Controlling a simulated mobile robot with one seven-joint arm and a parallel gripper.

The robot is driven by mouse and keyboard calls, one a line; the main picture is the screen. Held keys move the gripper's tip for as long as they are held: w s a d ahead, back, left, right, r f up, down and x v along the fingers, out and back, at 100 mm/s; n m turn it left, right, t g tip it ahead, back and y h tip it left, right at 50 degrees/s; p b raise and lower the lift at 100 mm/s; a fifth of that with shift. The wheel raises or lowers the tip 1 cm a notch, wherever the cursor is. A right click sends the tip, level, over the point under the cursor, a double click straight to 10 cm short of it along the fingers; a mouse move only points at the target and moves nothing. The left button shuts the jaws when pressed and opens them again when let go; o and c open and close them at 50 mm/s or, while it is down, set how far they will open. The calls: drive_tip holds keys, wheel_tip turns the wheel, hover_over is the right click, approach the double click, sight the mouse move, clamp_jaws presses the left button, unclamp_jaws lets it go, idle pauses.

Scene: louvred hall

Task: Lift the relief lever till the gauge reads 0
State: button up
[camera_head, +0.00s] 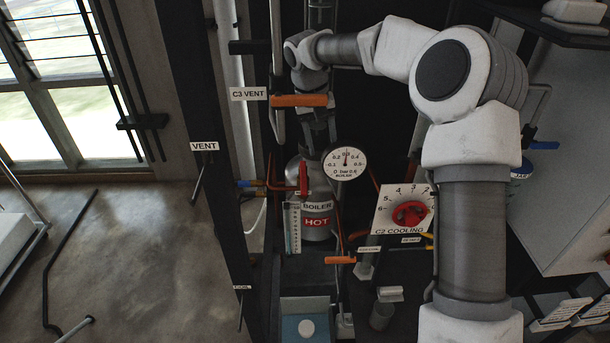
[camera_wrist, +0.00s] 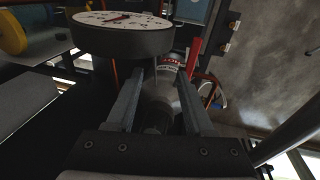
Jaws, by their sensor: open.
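The boiler (camera_head: 317,226), with a HOT label, stands below my arm in the head view. A small red lever (camera_head: 304,179), which may be the relief lever, stands upright at its top; a red upright piece, likely the same lever, shows in the wrist view (camera_wrist: 193,58) beside the right finger. The round white boiler gauge (camera_head: 345,163) is right of it, its needle pointing roughly up; the exact reading is too small to tell. The gauge also fills the upper left of the wrist view (camera_wrist: 122,32). My gripper (camera_wrist: 165,75) is open and empty, above the boiler.
An orange C3 VENT handle (camera_head: 299,100) lies close to my gripper. A C2 COOLING panel (camera_head: 403,210) with a red knob is to the right. Another orange handle (camera_head: 340,260) is below the boiler. A dark post (camera_head: 205,160) stands left; open floor lies beyond it.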

drive_tip(key=g+y, duration=0.1)
drive_tip(key=y, duration=0.1)
approach(304, 185)
drive_tip(key=shift+m, duration=0.3)
wheel_tip(304, 185, down, 9)
drive_tip(key=shift+r+p, duration=0.2)
drive_tip(key=shift+p, duration=0.1)
drive_tip(key=shift+f+b, duration=0.4)
drive_tip(key=shift+b, duration=0.1)
clamp_jaws()
drive_tip(key=shift+r, duration=0.1)
idle(0.8)
